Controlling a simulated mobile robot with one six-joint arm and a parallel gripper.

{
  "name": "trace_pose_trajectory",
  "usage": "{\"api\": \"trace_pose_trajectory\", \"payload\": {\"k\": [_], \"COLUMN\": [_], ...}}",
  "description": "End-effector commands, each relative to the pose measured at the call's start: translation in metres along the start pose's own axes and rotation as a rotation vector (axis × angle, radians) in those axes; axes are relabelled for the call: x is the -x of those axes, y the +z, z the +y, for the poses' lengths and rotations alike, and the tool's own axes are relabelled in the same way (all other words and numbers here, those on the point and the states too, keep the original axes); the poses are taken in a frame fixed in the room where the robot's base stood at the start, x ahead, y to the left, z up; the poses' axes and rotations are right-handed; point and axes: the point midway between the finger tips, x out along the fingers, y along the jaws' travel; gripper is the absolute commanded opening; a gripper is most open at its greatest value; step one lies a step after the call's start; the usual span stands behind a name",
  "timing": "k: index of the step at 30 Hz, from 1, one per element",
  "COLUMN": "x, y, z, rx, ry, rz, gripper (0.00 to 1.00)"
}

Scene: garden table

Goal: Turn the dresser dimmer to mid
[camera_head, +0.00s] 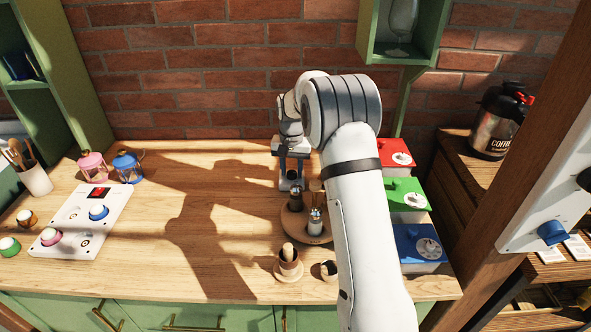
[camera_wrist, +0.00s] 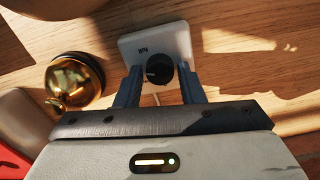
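The dimmer is a small white plate (camera_wrist: 128,48) with a round black knob (camera_wrist: 158,70), lying on the wooden table in the wrist view. Printed lettering shows on the plate above the knob. My gripper (camera_wrist: 160,78) is open, with one blue-grey finger on each side of the knob. A narrow gap seems to show between finger and knob, clearer on the right; contact cannot be told. In the head view my gripper (camera_head: 291,168) points down at the back middle of the table, and the dimmer is mostly hidden beneath it.
A gold bell-like object (camera_wrist: 75,80) stands close left of my gripper in the wrist view. A round wooden tray (camera_head: 296,228) with shakers stands in front. Red (camera_head: 397,155), green (camera_head: 407,198) and blue boxes (camera_head: 419,247) line the right. A white knob panel (camera_head: 83,217) lies left.

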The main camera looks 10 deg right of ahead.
Motion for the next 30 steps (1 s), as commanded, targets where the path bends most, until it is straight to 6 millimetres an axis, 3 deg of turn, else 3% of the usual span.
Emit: {"api": "trace_pose_trajectory", "payload": {"k": [5, 14, 24, 30], "x": [-0.001, 0.003, 0.056, 0.075], "y": [0.001, 0.001, 0.002, 0.003], "z": [0.001, 0.001, 0.001, 0.001], "rx": [0.000, 0.000, 0.000, 0.000], "ry": [0.001, 0.002, 0.001, 0.002], "rz": [-0.004, -0.005, -0.003, -0.005], "gripper": [0.50, 0.50, 0.50, 0.50]}}
